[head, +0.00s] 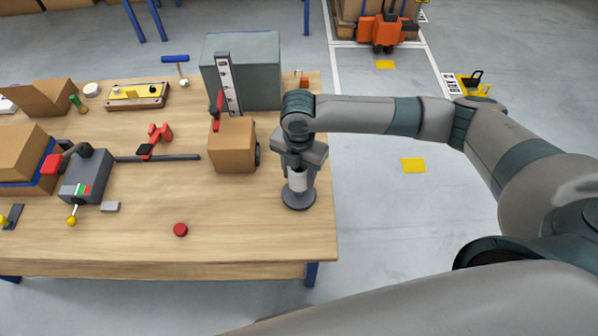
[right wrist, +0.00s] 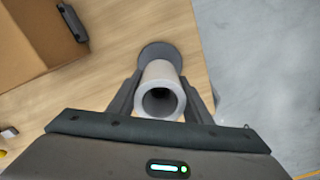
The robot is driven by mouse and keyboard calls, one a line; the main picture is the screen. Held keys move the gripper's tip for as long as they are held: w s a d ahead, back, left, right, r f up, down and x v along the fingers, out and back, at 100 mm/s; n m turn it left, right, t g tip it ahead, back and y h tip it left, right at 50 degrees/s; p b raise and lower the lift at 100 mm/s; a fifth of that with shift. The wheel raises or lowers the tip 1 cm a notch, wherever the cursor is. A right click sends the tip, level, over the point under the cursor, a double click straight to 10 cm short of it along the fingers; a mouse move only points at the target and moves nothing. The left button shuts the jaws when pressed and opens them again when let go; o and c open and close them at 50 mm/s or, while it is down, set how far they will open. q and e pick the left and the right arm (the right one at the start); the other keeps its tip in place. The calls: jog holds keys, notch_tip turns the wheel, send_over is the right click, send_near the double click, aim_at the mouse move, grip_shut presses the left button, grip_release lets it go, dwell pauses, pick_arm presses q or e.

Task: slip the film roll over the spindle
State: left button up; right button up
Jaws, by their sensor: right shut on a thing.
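The white film roll (head: 298,181) is upright between the fingers of my right gripper (head: 298,172), which is shut on it. In the right wrist view the roll (right wrist: 166,72) shows its open hollow end toward the camera, with a dark bore. The spindle's round grey base (head: 299,201) stands on the table near its right edge, directly below the roll. The base also shows beyond the roll in the right wrist view (right wrist: 158,52). The spindle's post is hidden, so I cannot tell whether it is inside the roll. My left gripper is not in view.
A cardboard box (head: 232,147) stands left of the spindle, with a large grey box (head: 250,75) behind it. A red disc (head: 180,230) lies on the front of the wooden table (head: 120,215). The table's right edge is close; open floor lies beyond.

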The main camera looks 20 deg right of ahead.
jog(key=shift+f, duration=0.35)
jog(key=o, duration=1.8)
jog(key=shift+c, duration=0.2)
jog(key=shift+r, duration=0.15)
jog(key=shift+r+p, duration=4.05)
jog(key=shift+r, duration=1.8)
